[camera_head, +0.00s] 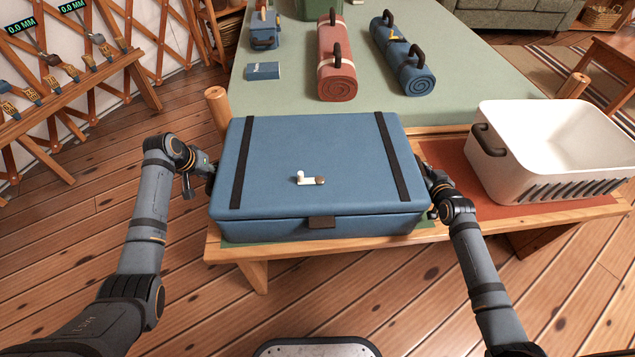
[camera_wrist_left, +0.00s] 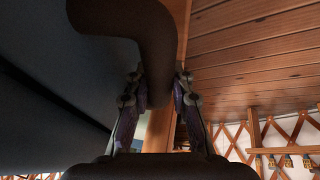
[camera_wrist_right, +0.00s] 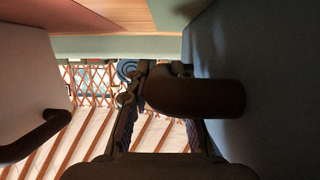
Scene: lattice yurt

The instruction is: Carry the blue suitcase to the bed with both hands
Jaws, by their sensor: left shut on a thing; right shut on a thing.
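The blue suitcase (camera_head: 310,165), with two dark straps and a front clasp, lies flat and closed over the left part of a low wooden bench (camera_head: 255,253) at the foot of the bed. The bed (camera_head: 460,82) has a green cover. My left gripper (camera_head: 203,178) is at the suitcase's left side, shut on a dark handle (camera_wrist_left: 158,45). My right gripper (camera_head: 432,188) is at its right side, shut on the other dark handle (camera_wrist_right: 195,97). In the head view both handles are mostly hidden. I cannot tell whether the suitcase touches the bench.
A small white and brown object (camera_head: 310,179) lies on the lid. A white bin (camera_head: 550,145) stands close on the right. On the bed are a red roll (camera_head: 337,80), a blue roll (camera_head: 402,55), a blue book (camera_head: 263,71) and a small blue bag (camera_head: 264,38). The bed's near middle is clear.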

